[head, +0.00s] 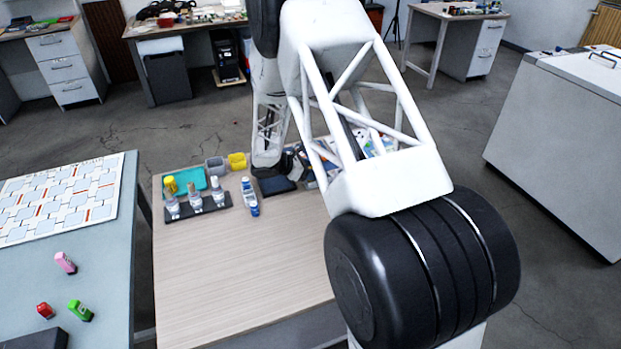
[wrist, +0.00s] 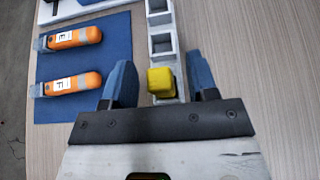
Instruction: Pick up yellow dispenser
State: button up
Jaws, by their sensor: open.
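In the wrist view, a small yellow block-shaped thing (wrist: 161,82), which looks like the yellow dispenser, sits between the two blue fingers of my gripper (wrist: 161,77). The fingers are open, with a visible gap on each side of it. It stands at the near end of a pale rack (wrist: 163,45) with square openings, overlapping it in the picture; I cannot tell whether it is in a slot. In the head view, my arm hides much of the far right of the wooden table. Which yellow thing there matches is unclear.
In the head view, small bottles (head: 195,192) stand in a dark holder, a yellow container (head: 237,160) is behind, and the wooden table's front (head: 230,270) is clear.

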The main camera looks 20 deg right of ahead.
dwell(0.4)
grip_shut()
jog(key=shift+r, duration=0.1)
jog(key=shift+r, duration=0.85)
jog(key=shift+s+r, duration=0.3)
jog(key=shift+r, duration=0.55)
jog(key=s+a+r, duration=0.1)
jog(key=s+a, duration=0.2)
jog(key=s, duration=1.2)
jog(key=shift+r, duration=0.2)
